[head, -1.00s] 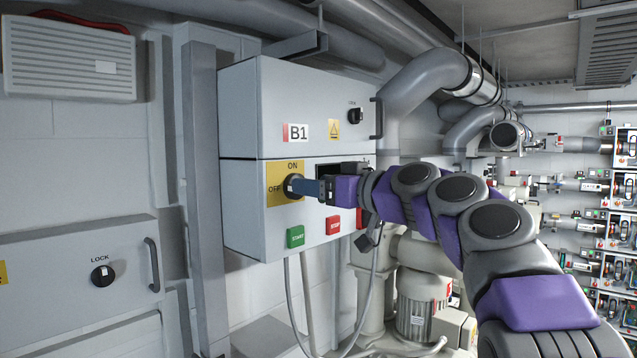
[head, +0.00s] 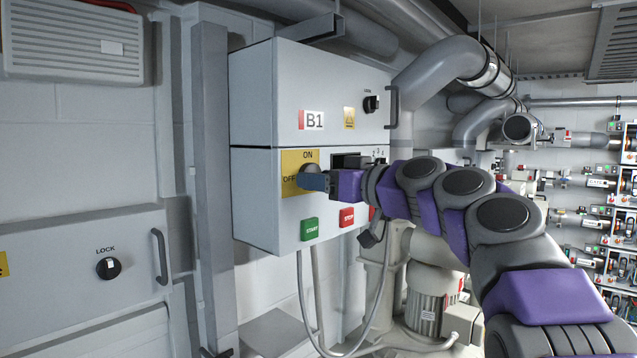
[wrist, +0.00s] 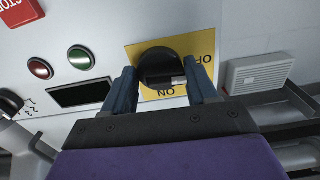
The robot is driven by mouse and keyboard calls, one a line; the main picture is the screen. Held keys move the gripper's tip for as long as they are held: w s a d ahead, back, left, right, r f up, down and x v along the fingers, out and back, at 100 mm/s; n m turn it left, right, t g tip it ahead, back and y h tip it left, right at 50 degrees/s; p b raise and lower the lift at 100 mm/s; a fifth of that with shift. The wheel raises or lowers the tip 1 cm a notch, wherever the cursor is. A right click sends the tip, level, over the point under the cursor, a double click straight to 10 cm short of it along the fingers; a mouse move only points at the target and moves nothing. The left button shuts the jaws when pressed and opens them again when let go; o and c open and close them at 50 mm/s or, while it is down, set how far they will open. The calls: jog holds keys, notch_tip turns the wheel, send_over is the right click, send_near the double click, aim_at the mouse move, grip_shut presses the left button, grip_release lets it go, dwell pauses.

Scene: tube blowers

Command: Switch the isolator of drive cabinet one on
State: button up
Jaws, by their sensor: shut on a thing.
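The cabinet marked B1 (head: 345,92) hangs on the wall in the head view. Its isolator is a dark round knob (head: 309,169) on a yellow plate (head: 290,160), with ON at the top and OFF at the left. My gripper (head: 316,181) reaches it from the right. The wrist view shows the plate upside down, with the black knob (wrist: 158,66) between my two blue fingers (wrist: 163,80), one at each side. The knob's white mark is at its lower right there, between the words OFF and ON. The fingers partly hide the knob in the head view.
Below the isolator are a green START button (head: 310,229) and a red STOP button (head: 347,217). A LOCK knob (head: 371,104) and a handle (head: 391,107) are on the upper door. A grey post (head: 210,180) stands left of the cabinet. Pipes run at the right.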

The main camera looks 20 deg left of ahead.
jog(key=shift+s+r, duration=0.2)
jog(key=shift+r, duration=0.1)
jog(key=m, duration=0.4)
jog(key=r+m+p, duration=0.1)
jog(key=m, duration=0.1)
jog(key=shift+d, duration=0.25)
jog(key=m+p, duration=0.3)
jog(key=m, duration=0.2)
jog(key=shift+w+d, duration=0.1)
jog(key=shift+w, duration=0.05)
jog(key=shift+f+t, duration=0.1)
jog(key=shift+t, duration=0.2)
jog(key=shift+f, duration=0.15)
